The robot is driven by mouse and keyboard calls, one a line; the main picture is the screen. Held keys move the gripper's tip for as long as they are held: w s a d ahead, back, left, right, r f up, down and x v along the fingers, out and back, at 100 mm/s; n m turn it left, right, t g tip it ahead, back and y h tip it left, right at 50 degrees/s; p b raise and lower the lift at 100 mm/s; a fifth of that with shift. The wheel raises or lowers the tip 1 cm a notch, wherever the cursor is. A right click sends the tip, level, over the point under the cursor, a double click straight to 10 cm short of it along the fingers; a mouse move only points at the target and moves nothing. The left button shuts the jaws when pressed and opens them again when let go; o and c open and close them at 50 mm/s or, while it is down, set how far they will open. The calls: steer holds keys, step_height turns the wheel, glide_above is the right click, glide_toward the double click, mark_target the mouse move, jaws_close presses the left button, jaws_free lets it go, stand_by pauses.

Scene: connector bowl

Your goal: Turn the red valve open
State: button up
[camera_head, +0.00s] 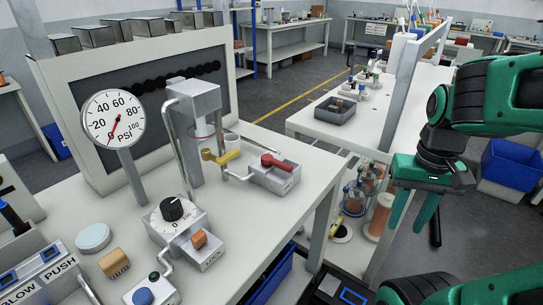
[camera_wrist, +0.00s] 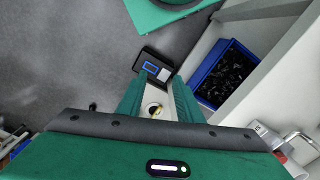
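The red valve (camera_head: 277,162) is a red lever handle on top of a small grey metal block (camera_head: 272,180), near the right edge of the workbench in the head view. A bent pipe joins the block to the fixture with a yellow handle (camera_head: 222,156). My gripper (camera_head: 406,224) hangs to the right of the bench, fingers pointing down, well apart from the valve. In the wrist view my gripper (camera_wrist: 157,88) shows its two green fingers spread, with only floor and lower items seen between them.
A pressure gauge (camera_head: 113,119) stands on the bench, its needle near the low end. A black dial (camera_head: 173,209) and an orange switch (camera_head: 200,240) are nearer the front. A second table (camera_head: 400,119) and jars (camera_head: 354,198) lie beyond the aisle. A blue bin (camera_wrist: 226,77) shows lower down.

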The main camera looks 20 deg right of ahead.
steer(key=shift+d, duration=0.15)
step_height(320, 180, up, 9)
steer(key=n, duration=1.4)
glide_above(280, 162)
step_height(280, 162, down, 10)
steer(key=shift+s+r, duration=0.1)
